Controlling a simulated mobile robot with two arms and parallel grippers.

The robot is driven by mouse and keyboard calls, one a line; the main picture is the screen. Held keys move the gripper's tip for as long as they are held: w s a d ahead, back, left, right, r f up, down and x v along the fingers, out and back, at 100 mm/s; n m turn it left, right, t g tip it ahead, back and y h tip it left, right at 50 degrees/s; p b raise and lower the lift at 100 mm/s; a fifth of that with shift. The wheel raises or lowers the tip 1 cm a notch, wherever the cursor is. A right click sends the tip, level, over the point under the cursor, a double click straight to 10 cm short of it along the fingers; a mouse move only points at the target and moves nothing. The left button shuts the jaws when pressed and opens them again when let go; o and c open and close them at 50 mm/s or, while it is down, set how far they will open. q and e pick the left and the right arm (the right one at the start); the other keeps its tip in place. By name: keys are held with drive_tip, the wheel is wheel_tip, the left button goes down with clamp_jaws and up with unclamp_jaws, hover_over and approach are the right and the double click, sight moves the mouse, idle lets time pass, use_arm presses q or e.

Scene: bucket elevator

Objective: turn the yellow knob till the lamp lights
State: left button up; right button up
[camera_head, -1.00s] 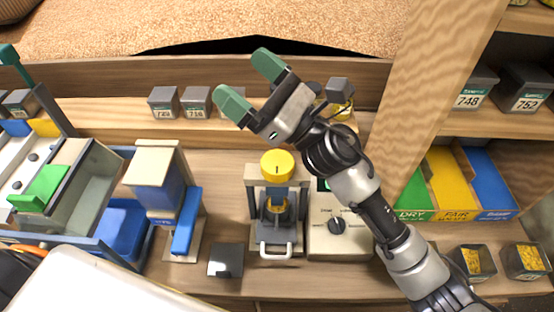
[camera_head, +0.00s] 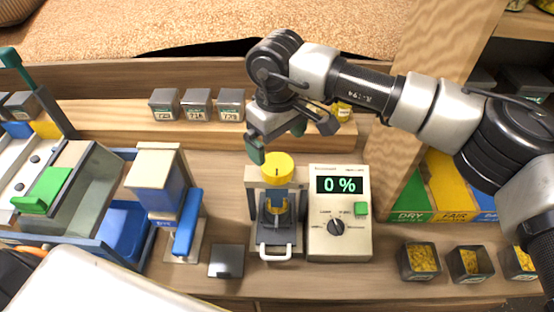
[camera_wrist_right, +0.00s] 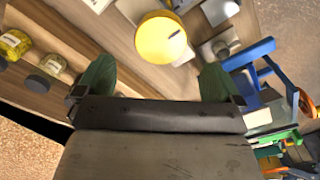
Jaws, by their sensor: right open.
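The yellow knob (camera_head: 277,167) is a round cap with a dark mark, on top of a small grey press-like stand (camera_head: 275,228) at the middle of the bench. My right gripper (camera_head: 277,140) is open, with green fingertips, just behind and above the knob. In the right wrist view the knob (camera_wrist_right: 162,38) shows beyond and between the open fingertips (camera_wrist_right: 155,78), with nothing held. My left gripper is not in view.
Blue-grey apparatus (camera_head: 160,185) stands to the left. Small grey tins (camera_head: 197,104) line the shelf behind.

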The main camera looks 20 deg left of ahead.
sight(277, 164)
wheel_tip(277, 164, down, 6)
drive_tip(key=shift+r+p, duration=0.15)
drive_tip(key=shift+p, duration=0.7)
drive_tip(key=shift+f, duration=0.75)
